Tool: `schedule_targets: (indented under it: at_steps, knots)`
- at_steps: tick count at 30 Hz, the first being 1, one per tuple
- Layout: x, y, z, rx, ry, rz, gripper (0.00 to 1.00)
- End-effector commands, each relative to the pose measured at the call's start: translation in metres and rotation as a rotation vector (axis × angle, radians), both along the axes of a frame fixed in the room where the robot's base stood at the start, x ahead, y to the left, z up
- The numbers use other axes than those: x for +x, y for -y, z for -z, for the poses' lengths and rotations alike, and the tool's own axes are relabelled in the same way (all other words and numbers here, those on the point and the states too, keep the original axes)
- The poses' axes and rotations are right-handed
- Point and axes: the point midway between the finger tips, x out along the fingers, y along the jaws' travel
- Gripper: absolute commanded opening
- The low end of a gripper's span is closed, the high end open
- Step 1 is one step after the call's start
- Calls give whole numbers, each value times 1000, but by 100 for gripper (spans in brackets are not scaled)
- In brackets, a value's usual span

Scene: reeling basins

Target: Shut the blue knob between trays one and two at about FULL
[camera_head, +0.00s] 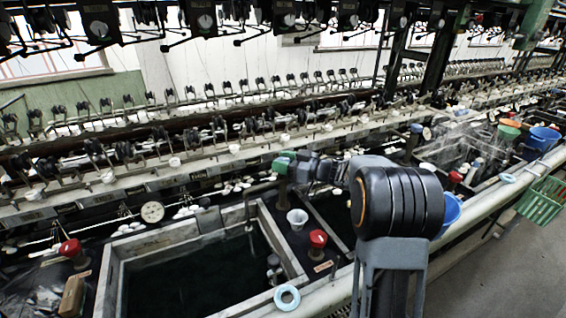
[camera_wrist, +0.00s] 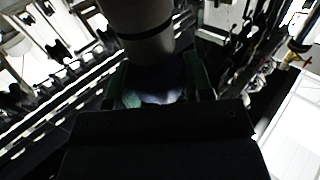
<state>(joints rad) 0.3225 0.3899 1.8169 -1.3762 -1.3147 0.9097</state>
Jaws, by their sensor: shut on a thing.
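My gripper (camera_head: 284,163) is above the divider between the near dark-water tray (camera_head: 112,283) and the tray to its right. In the wrist view, its green-edged fingers (camera_wrist: 158,84) are shut on a dark bluish thing, which I take to be the blue knob (camera_wrist: 160,96). The knob's marks and its turn cannot be read. In the head view the fingers hide the knob, and a pipe (camera_head: 282,194) shows below them. Another blue knob (camera_head: 416,128) stands farther right along the line, apart from my gripper.
Red knobs (camera_head: 317,239) (camera_head: 70,248) stand on the dividers. A white cup (camera_head: 297,218) is just below my gripper. A round gauge (camera_head: 152,212) is to the left. A pale-blue ring (camera_head: 287,297) lies on the front rail. A green basket (camera_head: 541,202) hangs at right.

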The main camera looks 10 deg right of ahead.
Motion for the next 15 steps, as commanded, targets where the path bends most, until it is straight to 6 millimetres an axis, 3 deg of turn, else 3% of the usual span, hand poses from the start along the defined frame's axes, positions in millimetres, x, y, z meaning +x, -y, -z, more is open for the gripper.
schedule_targets:
  at_steps: [15]
  knots:
    - [-1,-1,2,0,1,354,24]
